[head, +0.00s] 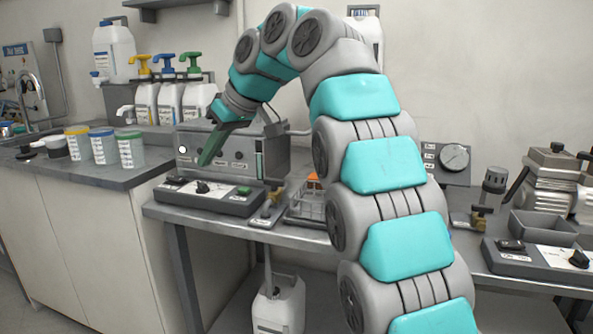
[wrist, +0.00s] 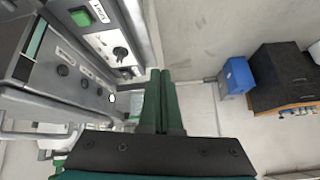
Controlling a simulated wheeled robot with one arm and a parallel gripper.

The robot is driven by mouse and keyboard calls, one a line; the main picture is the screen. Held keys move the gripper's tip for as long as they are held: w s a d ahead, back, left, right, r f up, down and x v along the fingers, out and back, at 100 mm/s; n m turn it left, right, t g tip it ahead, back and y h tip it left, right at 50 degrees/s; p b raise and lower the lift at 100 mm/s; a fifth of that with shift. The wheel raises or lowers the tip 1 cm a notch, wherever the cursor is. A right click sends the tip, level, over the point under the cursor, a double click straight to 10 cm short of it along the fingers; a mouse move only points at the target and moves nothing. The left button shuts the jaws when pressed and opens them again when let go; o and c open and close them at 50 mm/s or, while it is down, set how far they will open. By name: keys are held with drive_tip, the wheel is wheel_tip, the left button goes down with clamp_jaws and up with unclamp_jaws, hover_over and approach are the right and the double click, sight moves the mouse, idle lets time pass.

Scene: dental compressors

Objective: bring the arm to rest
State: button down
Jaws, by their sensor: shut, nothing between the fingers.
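My gripper (head: 204,160) is at the end of my teal and grey arm, which arches up and over to the left in the head view. Its green fingers point down in front of a grey control box on the bench. In the wrist view the two fingers (wrist: 166,76) lie side by side, shut, with nothing between them. I cannot tell from these views whether the fingertips touch the box.
The grey control box (head: 222,151) stands behind a low switch panel (head: 213,197). Several pump bottles (head: 170,98) and lidded cups (head: 104,148) are on the left counter. A pressure gauge (head: 454,157) and a compressor (head: 552,182) are at right. My arm hides the bench's middle.

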drive_tip(key=s+d+f+m+g+h, duration=0.1)
drive_tip(key=s+d+f+m+h, duration=0.1)
drive_tip(key=s+d+f+m, duration=0.45)
drive_tip(key=s+d+f+m+h, duration=0.15)
drive_tip(key=s+d+f, duration=0.25)
drive_tip(key=d+f, duration=0.55)
drive_tip(key=s+d+f+m+g+h, duration=0.1)
drive_tip(key=s+d+f, duration=0.4)
drive_tip(key=s, duration=0.4)
drive_tip(key=s+d+f+m+g+h, duration=0.1)
drive_tip(key=s+d+f, duration=0.4)
drive_tip(key=s, duration=0.4)
drive_tip(key=s+d+f+m+g+h, duration=0.1)
drive_tip(key=s+d+f, duration=0.4)
drive_tip(key=s+f, duration=0.2)
drive_tip(key=s, duration=0.2)
drive_tip(key=shift+s+d+m, duration=0.3)
drive_tip(key=shift+d, duration=0.1)
drive_tip(key=c, duration=1.6)
unclamp_jaws()
drive_tip(key=shift+h, duration=0.25)
